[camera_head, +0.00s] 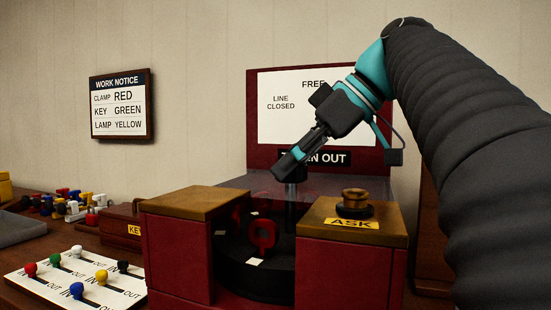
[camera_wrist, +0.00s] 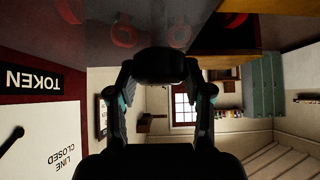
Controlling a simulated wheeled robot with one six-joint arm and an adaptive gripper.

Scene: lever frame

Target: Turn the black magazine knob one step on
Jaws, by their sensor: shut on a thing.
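The black magazine knob (camera_wrist: 160,64) sits between the fingertips of my gripper (camera_wrist: 160,80) in the wrist view. In the head view my gripper (camera_head: 290,166) reaches down from the upper right and is shut on the knob (camera_head: 293,173), whose top the fingers partly hide. A dark post runs down from the knob to the round black magazine (camera_head: 247,285). Red ring-shaped tokens (camera_head: 263,236) stand in the magazine, some seen dimly through a clear cover.
Two red blocks with brass tops (camera_head: 197,203) flank the magazine. The right one carries a brass button (camera_head: 355,200) and an ASK label. A red-framed sign board (camera_head: 252,125) stands close behind my gripper. A lever panel (camera_head: 75,280) lies at the lower left.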

